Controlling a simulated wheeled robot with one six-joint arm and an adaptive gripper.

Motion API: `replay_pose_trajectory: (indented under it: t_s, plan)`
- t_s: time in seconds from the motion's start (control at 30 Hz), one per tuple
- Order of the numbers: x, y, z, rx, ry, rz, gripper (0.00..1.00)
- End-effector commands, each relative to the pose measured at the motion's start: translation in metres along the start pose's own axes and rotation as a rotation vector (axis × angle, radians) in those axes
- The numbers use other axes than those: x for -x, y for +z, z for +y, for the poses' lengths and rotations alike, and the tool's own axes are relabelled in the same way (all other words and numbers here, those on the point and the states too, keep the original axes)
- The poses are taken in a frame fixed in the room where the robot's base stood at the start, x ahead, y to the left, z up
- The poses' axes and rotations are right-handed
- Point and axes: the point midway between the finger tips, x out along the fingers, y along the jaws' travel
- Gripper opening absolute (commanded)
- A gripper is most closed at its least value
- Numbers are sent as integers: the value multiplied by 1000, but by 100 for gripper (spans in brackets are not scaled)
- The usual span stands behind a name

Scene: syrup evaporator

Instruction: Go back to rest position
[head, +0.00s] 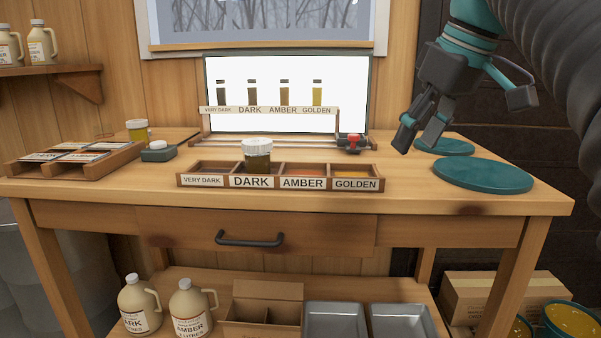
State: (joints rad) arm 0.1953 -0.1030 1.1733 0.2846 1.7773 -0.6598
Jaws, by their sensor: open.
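My gripper (462,116) is open and empty. It hangs in the air at the upper right of the head view, over the right side of the table and above the teal round mats. My arm comes in from the top right corner. A sorting tray (281,187) with sections labelled very dark, dark, amber and golden stands on the table, left of my gripper. A jar (257,157) with dark syrup and a white lid stands upright in the dark section. My gripper is well apart from the jar and the tray.
The table (420,197) holds a lit panel (230,73) with sample bottles, a red-topped item (352,142), teal mats (483,175), a yellow jar (137,130) and a left tray (72,164). Jugs (190,310) and metal pans (343,320) sit below. Tabletop at front right is clear.

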Motion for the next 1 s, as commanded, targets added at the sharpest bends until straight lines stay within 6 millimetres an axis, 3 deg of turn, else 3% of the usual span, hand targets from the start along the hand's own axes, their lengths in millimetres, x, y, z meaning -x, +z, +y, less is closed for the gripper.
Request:
replay_pose_trajectory:
  t_s: [0.17,0.37,0.8,1.0]
  plan:
    - [-24,18,-11,-82,29,2,57]
    - [-70,56,-28,-212,87,12,57]
    - [-198,174,-68,-438,215,62,57]
    - [-242,218,-80,-491,246,88,57]
